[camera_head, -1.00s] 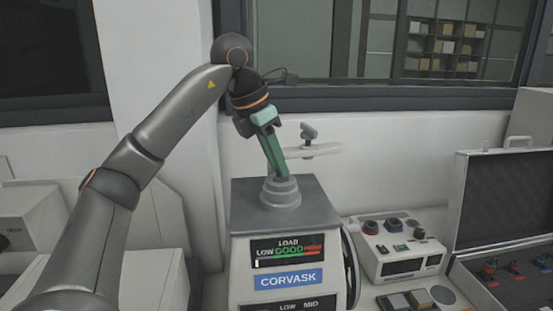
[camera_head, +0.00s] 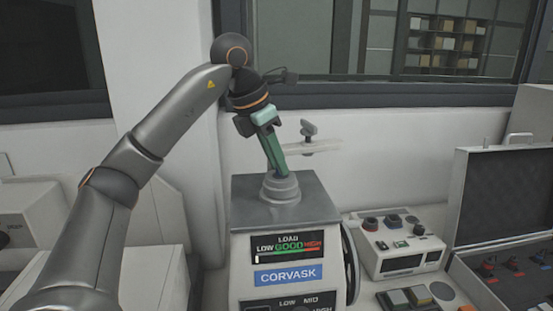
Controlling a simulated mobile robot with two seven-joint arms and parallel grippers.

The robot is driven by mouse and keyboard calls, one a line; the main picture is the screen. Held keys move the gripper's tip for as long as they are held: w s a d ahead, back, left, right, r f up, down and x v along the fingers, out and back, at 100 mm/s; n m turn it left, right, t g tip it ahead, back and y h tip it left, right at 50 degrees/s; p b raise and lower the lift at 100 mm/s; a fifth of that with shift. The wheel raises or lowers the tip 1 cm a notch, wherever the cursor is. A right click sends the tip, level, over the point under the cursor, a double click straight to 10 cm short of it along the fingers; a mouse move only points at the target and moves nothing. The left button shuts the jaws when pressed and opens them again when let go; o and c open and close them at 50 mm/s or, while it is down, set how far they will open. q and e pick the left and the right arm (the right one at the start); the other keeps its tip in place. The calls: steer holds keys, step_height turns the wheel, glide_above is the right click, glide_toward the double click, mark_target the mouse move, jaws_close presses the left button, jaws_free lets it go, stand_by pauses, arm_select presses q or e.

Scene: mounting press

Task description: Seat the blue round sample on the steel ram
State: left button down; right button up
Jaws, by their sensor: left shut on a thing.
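The steel ram (camera_head: 281,190) is a grey stepped round piece on top of the press (camera_head: 325,207) marked CORVASK. My left gripper (camera_head: 281,172) reaches down from above, tilted, with its green fingers ending right at the top of the ram. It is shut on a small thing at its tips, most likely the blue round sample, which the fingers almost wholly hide. I cannot tell whether the sample touches the ram. My right gripper is not in view.
A pale swing arm with a dark knob (camera_head: 308,129) stands just behind and right of my left gripper. A control box (camera_head: 410,262) and an open case (camera_head: 505,203) with small coloured pieces lie to the right. A window and wall are behind.

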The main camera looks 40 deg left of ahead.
arm_select(q)
steer(key=shift+c, duration=1.4)
jaws_free()
steer(key=shift+r+p, duration=0.65)
steer(key=shift+r, duration=2.9)
steer(key=shift+f, duration=0.1)
